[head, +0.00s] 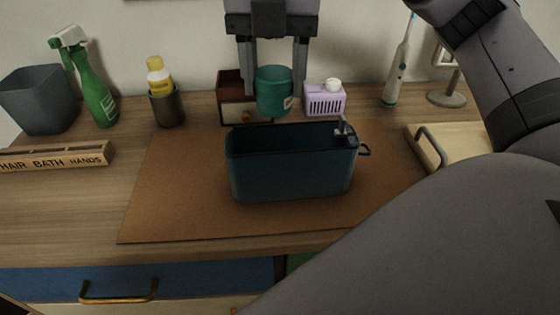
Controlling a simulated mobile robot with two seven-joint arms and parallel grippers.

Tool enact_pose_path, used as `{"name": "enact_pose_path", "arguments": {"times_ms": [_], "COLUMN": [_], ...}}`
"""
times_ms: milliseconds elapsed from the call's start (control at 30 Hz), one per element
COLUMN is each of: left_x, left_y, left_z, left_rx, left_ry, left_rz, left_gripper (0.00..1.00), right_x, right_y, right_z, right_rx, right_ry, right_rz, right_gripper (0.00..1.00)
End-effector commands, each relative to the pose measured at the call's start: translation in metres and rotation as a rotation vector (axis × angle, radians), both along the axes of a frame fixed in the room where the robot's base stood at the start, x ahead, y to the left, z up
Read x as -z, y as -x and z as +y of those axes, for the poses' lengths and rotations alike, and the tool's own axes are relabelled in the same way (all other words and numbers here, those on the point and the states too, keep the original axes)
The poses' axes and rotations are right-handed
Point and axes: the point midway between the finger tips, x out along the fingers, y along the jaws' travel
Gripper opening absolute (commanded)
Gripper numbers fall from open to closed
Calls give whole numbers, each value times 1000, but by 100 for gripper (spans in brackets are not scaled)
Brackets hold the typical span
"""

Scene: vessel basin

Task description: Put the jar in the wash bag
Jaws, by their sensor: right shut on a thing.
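The jar (274,92), teal with a small label, is upright between the two fingers of my right gripper (273,88), which is shut on it. The wash bag (290,172) is a dark blue, open-topped box shape with a small loop at its right end. It stands on a brown mat near the counter's front. The jar appears just above the bag's back rim in the picture; whether it is over the opening or behind it, I cannot tell. My left gripper is not in view.
Behind the bag are a dark red-brown box (233,103) and a lilac slotted holder (325,100). A toothbrush (398,75) stands at the back right. A cream tray (465,145) lies right. The brown mat (175,190) is bare left of the bag.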

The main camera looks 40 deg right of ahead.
Motion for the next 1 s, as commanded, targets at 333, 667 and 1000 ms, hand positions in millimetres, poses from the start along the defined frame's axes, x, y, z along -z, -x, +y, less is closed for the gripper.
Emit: {"name": "enact_pose_path", "arguments": {"times_ms": [333, 667, 1000], "left_x": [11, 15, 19], "left_y": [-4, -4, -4], "left_z": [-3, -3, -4], "left_rx": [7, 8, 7], "left_ry": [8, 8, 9], "left_rz": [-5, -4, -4], "left_gripper": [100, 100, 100], "right_x": [83, 114, 151], "right_y": [1, 0, 0], "right_z": [-1, -1, 0], "right_rx": [2, 3, 1], "right_ry": [0, 0, -1], "right_rz": [1, 0, -2], "right_gripper": [14, 14, 14]}}
